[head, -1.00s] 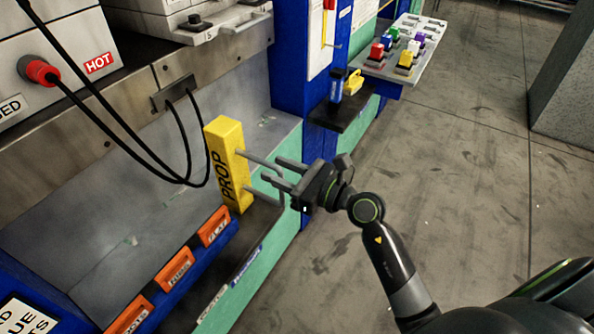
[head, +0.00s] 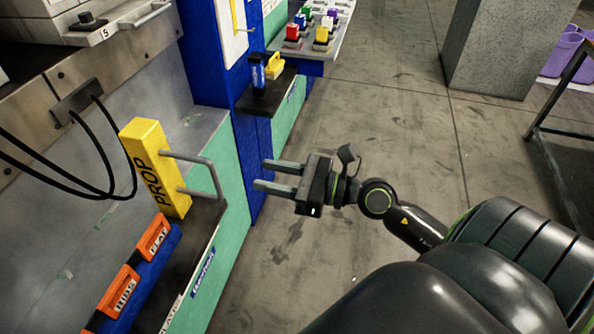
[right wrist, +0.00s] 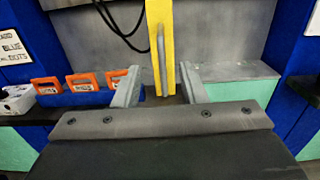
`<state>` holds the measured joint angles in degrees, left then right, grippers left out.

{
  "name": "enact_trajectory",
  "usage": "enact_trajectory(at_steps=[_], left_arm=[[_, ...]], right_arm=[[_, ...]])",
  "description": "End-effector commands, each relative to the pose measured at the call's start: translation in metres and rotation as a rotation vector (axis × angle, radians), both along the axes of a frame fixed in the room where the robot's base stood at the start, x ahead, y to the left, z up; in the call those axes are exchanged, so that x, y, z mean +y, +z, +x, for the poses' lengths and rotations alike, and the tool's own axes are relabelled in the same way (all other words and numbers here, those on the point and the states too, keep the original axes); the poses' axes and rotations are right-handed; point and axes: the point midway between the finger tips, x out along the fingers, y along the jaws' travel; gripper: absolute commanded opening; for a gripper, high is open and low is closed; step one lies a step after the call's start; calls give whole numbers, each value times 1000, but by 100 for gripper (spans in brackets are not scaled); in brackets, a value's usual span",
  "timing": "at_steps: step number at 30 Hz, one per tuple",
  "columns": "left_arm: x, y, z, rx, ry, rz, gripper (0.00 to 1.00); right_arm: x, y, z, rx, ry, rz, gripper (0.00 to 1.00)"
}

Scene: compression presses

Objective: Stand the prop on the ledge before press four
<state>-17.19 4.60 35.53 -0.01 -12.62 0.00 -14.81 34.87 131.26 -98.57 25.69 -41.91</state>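The yellow block marked PROP (head: 156,170) stands upright on the dark ledge (head: 196,228) at the left in the head view, its grey bar handle facing my right gripper. My right gripper (head: 263,176) is open and empty, off to the right of the handle and apart from it. In the right wrist view the prop (right wrist: 160,25) stands ahead, and the open fingers (right wrist: 158,88) show to either side of its lower part. My left gripper is not in view.
Orange-handled items (head: 118,290) sit in a blue holder beside the prop. Black cables (head: 108,165) hang behind it. A shelf (head: 266,93) with a blue and a yellow item stands farther back, near a panel of coloured buttons (head: 310,38).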

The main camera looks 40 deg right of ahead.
Motion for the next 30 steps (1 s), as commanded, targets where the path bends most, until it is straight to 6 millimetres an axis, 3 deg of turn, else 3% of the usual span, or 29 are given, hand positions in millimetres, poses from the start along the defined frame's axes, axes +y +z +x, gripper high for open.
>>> enact_trajectory(at_steps=[15,27,30], left_arm=[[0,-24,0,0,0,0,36],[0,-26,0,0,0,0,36],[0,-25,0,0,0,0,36]], right_arm=[[-25,-2,-33,1,2,-2,38],[-29,-1,-35,7,-5,5,38],[-40,-10,-27,44,-41,54,38]])
